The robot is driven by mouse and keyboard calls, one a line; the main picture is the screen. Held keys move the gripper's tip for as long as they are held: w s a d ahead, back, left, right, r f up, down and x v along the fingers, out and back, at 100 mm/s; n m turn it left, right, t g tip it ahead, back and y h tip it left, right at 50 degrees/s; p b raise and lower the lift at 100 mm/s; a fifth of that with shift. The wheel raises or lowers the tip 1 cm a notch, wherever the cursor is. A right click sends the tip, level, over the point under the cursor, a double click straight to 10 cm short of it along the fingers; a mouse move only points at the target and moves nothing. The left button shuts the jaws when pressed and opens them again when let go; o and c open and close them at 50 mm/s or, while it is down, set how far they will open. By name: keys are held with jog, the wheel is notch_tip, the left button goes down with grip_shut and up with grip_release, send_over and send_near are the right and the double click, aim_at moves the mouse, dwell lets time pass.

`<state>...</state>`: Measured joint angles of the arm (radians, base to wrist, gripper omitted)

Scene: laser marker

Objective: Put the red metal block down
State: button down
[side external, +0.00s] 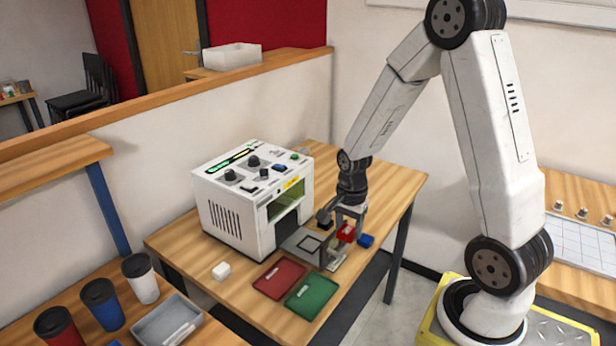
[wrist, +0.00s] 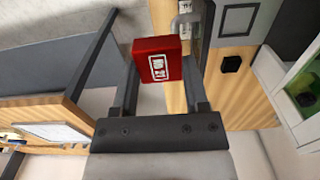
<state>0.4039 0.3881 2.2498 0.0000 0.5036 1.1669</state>
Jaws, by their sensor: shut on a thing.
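My gripper (side external: 347,230) is shut on the red metal block (side external: 346,233) and holds it above the wooden table, in front of the laser marker's right side. In the wrist view the red block (wrist: 155,60) sits between the two fingers of my gripper (wrist: 160,75). A white printed mark shows on its face. A red tray (side external: 279,278) and a green tray (side external: 311,295) lie at the table's front edge, both without a block. The laser marker (side external: 228,222) is a white box with knobs on top and an opening at its right front.
A blue block (side external: 366,241) lies just right of my gripper. A white block (side external: 221,271) lies left of the red tray. A black block (wrist: 231,63) shows near the marker. Cups (side external: 140,279) and a grey tray (side external: 168,322) stand on the front-left table.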

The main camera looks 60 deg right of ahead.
jog(key=w+a+f+n, duration=0.4)
jog(key=a+f+n, duration=0.1)
jog(key=a+f, duration=0.15)
send_over(318, 288)
jog(key=shift+m, duration=0.3)
jog(key=shift+f, duration=2.1)
jog(key=shift+f, duration=0.1)
jog(key=shift+f, duration=1.65)
jog(key=shift+f, duration=0.15)
jog(key=shift+c, duration=1.9)
grip_release()
